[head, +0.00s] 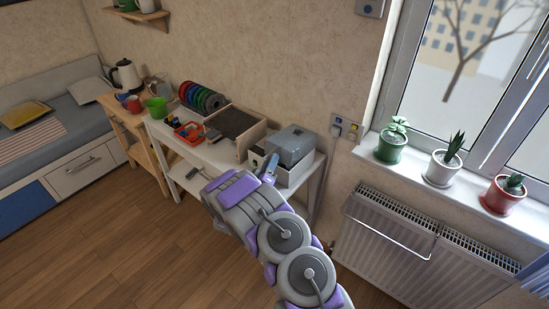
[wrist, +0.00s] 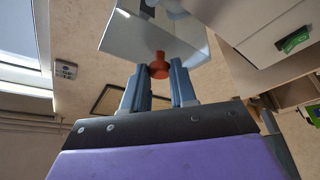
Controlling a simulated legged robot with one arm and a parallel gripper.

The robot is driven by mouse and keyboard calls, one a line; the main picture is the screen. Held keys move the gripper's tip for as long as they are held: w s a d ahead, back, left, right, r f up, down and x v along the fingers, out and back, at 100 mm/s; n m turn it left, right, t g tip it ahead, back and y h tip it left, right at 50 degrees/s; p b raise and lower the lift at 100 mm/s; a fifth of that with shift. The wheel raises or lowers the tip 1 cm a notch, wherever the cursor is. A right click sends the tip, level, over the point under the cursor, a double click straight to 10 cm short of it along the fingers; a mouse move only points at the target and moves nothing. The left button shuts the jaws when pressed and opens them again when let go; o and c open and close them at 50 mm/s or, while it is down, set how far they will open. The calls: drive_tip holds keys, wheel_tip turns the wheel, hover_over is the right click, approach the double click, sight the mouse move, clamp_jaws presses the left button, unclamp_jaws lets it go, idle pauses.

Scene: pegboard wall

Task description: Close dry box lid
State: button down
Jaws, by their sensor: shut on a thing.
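The dry box stands at the right end of the white bench, with a pale body (head: 295,177) and a grey see-through lid (head: 291,143) above it. In the head view I cannot tell how far the lid stands open. In the wrist view the clear lid (wrist: 125,38) is at the top, with a red knob (wrist: 157,66) at its edge. In the head view my gripper (head: 269,167) is at the box's front left; the knob is hidden there.
A dark-topped tray (head: 234,122), colored spools (head: 201,98) and a red bin (head: 188,132) stand left of the box on the bench (head: 215,149). A radiator (head: 400,245) and potted plants on the sill (head: 370,152) are to the right. The wooden floor at left is clear.

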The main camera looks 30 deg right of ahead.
drive_tip(key=shift+a+f, duration=0.1)
drive_tip(key=shift+f, duration=0.3)
drive_tip(key=c, duration=0.9)
unclamp_jaws()
drive_tip(key=p+v, duration=0.3)
drive_tip(key=v, duration=1.4)
drive_tip(key=shift+f+p, duration=0.35)
drive_tip(key=shift+p, duration=0.05)
